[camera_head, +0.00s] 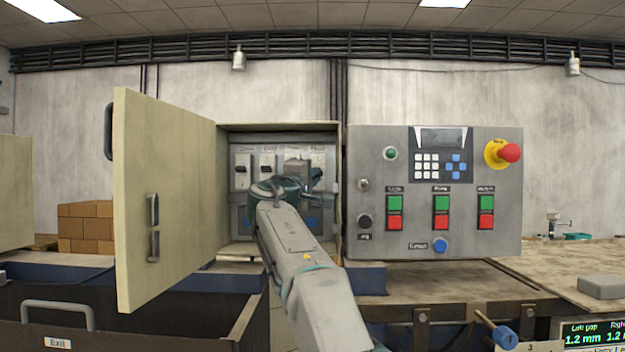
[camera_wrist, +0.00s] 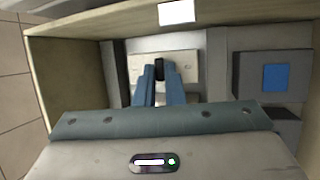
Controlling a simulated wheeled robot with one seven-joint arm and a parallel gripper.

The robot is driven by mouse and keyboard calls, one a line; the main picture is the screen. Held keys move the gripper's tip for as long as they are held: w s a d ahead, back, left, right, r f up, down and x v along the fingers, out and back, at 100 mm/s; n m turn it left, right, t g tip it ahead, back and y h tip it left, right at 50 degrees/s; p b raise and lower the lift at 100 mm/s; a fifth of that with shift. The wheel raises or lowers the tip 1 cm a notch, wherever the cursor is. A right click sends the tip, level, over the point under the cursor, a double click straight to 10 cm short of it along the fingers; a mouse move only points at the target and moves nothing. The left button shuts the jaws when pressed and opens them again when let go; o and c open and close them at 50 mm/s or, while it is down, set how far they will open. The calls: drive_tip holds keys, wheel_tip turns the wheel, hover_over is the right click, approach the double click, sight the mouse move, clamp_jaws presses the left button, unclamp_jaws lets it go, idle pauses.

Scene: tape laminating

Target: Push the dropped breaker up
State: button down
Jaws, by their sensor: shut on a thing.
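The leftmost breaker (camera_head: 242,160) is in plain sight, while my arm and wrist cover part of those on the right. In the wrist view the two blue fingers of my gripper (camera_wrist: 158,76) are closed around a black breaker lever (camera_wrist: 159,66) on a pale breaker face (camera_wrist: 183,66). I cannot tell from the head view whether that lever is up or down.
The cabinet door (camera_head: 165,200) stands open on the left. A control panel (camera_head: 400,235) with green and red buttons and a red emergency knob (camera_head: 510,153) is right of the opening. The cabinet walls closely surround my gripper. A blue-faced block (camera_wrist: 276,78) is right of my fingers.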

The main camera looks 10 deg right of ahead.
drive_tip(key=shift+r+n+y, duration=0.15)
drive_tip(key=shift+n+y, duration=0.15)
drive_tip(key=shift+y, duration=0.1)
drive_tip(key=shift+g, duration=0.3)
drive_tip(key=c, duration=1.8)
unclamp_jaws()
drive_tip(key=b+v, duration=0.7)
drive_tip(key=v, duration=0.6)
drive_tip(key=shift+s+a+b, duration=0.25)
drive_tip(key=shift+s+b, duration=0.1)
